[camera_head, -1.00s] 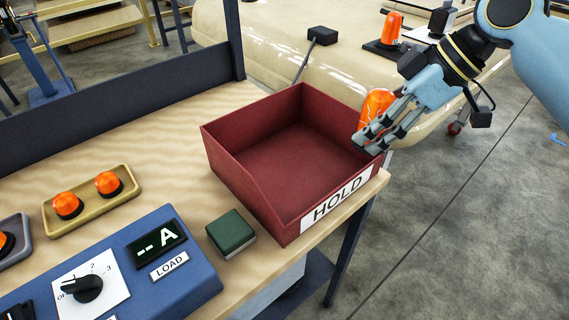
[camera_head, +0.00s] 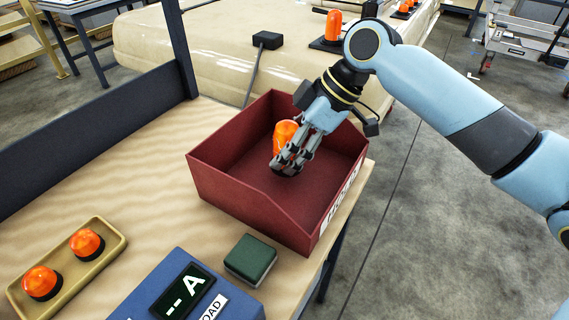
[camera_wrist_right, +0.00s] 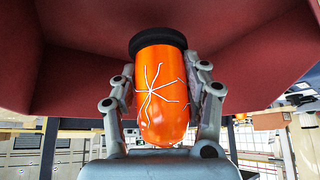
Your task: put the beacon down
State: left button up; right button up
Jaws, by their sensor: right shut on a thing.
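The orange beacon (camera_head: 285,134) is held in my right gripper (camera_head: 287,166), inside the opening of the dark red box marked HOLD (camera_head: 236,190). In the right wrist view the beacon (camera_wrist_right: 161,95) sits between the two fingers of the right gripper (camera_wrist_right: 162,88), with its black base toward the red box wall and floor (camera_wrist_right: 240,45). White crack-like lines show on its dome. I cannot tell whether its base touches the box floor. My left gripper is not in view.
A tan tray (camera_head: 64,268) with two orange beacons stands at the lower left. A green block (camera_head: 250,259) and a blue panel (camera_head: 165,285) lie in front of the box. Another orange beacon (camera_head: 333,25) stands on the cream vehicle body behind. Bare wood bench (camera_head: 120,185) lies left of the box.

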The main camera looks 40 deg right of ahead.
jog(key=shift+a+f, duration=0.1)
jog(key=shift+f, duration=0.35)
notch_tip(320, 180, down, 3)
jog(key=shift+r, duration=0.1)
jog(key=o, duration=1.5)
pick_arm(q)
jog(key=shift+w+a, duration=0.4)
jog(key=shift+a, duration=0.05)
pick_arm(e)
jog(key=shift+r, duration=0.1)
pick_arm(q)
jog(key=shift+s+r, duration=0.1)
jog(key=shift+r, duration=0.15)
pick_arm(e)
jog(key=v, duration=1.2)
